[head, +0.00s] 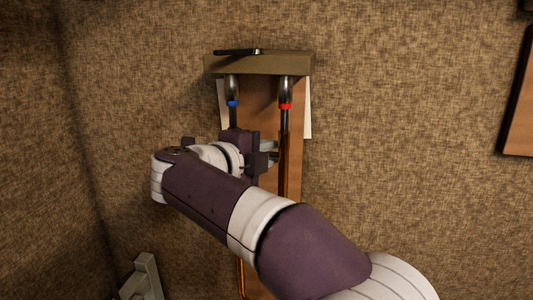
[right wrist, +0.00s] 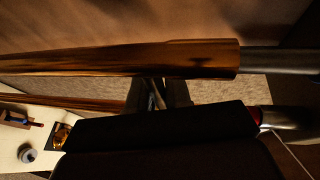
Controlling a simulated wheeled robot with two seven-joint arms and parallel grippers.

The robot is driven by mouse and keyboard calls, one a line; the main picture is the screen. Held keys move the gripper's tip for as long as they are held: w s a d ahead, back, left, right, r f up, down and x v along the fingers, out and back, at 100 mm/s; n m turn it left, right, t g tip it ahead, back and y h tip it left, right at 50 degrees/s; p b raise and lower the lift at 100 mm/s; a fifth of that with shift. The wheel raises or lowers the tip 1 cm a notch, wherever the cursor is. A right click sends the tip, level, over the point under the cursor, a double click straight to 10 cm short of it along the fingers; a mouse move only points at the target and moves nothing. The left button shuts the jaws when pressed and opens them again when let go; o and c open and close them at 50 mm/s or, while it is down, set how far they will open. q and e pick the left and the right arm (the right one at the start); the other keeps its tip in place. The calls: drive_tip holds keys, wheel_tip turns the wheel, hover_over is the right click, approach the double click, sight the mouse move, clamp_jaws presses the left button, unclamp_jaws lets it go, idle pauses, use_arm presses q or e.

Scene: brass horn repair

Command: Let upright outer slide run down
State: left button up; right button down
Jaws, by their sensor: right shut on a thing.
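The outer slide is a brass tube pair hanging upright below a wall bracket (head: 260,64). One brass leg (head: 284,178) shows beside my right gripper, and a lower bit (head: 241,278) shows below my arm. Two inner tubes come down from the bracket, one with a blue band (head: 233,103), one with a red band (head: 285,106). My right gripper (head: 266,155) is shut on the outer slide; my wrist partly hides the contact. In the right wrist view, a brass leg (right wrist: 150,62) ends around a silver inner tube (right wrist: 280,60). My left gripper is not in view.
A brown backboard (head: 262,95) is behind the tubes, against a woven tan wall (head: 400,100). A dark flat item (head: 238,51) lies on the bracket. A grey angular frame (head: 146,275) stands at lower left. A brown panel (head: 519,100) hangs at far right.

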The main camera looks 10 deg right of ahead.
drive_tip(key=c, duration=1.1)
unclamp_jaws()
drive_tip(key=shift+c, duration=0.2)
